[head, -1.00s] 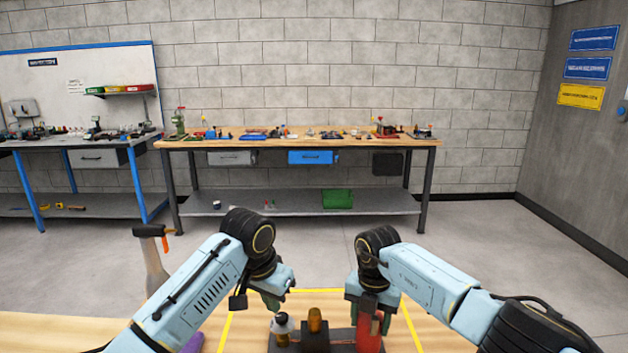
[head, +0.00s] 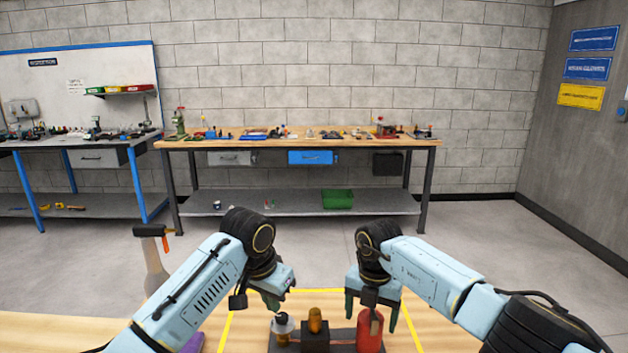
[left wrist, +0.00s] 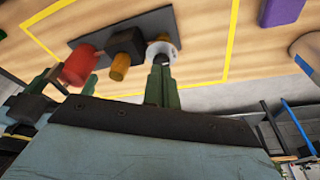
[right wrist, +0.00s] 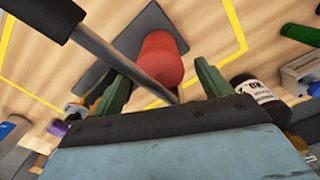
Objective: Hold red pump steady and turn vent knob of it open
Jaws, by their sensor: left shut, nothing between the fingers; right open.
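The red pump has a red cylinder (head: 370,332) on a dark base plate (head: 343,336), beside a dark block (head: 314,334) with a brass cap (head: 315,314). At the plate's left end is a brass fitting with a pale disc (head: 283,325) and dark top; the disc also shows in the left wrist view (left wrist: 169,46). My left gripper (head: 271,303) is shut and empty, its tips close to the disc; contact is unclear. My right gripper (head: 371,312) is open, its fingers spread either side of the cylinder's upper end; the cylinder shows between them in the right wrist view (right wrist: 160,58).
A grey rod (right wrist: 110,50) with a dark grip crosses the right wrist view near the cylinder. A black labelled container (right wrist: 258,92) shows to its right. Yellow tape (head: 227,325) frames the pump. A purple object (head: 193,343) lies left of the tape.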

